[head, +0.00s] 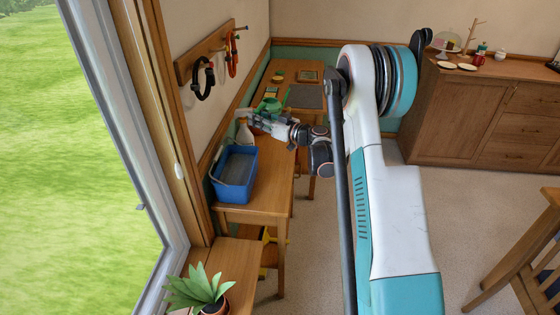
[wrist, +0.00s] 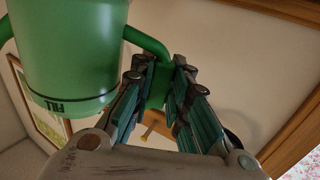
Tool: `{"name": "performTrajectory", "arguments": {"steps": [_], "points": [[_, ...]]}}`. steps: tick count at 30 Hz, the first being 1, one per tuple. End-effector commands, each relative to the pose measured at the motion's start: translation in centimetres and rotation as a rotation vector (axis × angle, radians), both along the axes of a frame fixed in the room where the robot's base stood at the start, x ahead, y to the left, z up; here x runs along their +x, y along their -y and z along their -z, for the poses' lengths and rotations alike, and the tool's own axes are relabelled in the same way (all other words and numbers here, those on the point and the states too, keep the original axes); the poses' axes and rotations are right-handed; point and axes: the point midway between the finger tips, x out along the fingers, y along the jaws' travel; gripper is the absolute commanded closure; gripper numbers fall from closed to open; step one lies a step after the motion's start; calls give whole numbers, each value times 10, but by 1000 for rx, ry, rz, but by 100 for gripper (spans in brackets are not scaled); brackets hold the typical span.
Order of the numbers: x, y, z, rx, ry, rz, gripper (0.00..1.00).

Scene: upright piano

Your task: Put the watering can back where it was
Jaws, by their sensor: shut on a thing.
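The green watering can (wrist: 70,50) fills the upper left of the wrist view, with a dark line and the letters "FILL" near one end. My gripper (wrist: 159,78) is shut on a green bar of the can, which looks like its handle. In the head view my gripper (head: 257,118) is over the wooden table along the left wall, with the green can (head: 270,104) just beyond it. My gripper and arm partly hide the can there. I cannot tell whether the can touches the table.
A blue tub (head: 220,190) stands on the near part of the table (head: 268,190), with a white object (head: 244,132) behind it. A wall rack (head: 205,53) holds a black ring-shaped item (head: 202,80). A potted plant (head: 200,290) is at lower left. A sideboard (head: 470,115) stands at right.

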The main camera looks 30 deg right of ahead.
Motion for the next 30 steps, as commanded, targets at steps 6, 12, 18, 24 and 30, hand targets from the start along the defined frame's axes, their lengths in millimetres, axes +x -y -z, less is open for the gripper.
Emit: {"name": "performTrajectory", "arguments": {"steps": [6, 12, 18, 24, 30], "points": [[-8, 36, 4, -35, 32, -87, 100], [-10, 39, 36, -41, 36, -100, 100], [-10, 39, 85, -40, 36, -99, 100], [-10, 39, 132, -39, 35, -99, 100], [-10, 39, 159, -39, 35, -99, 100]]}}
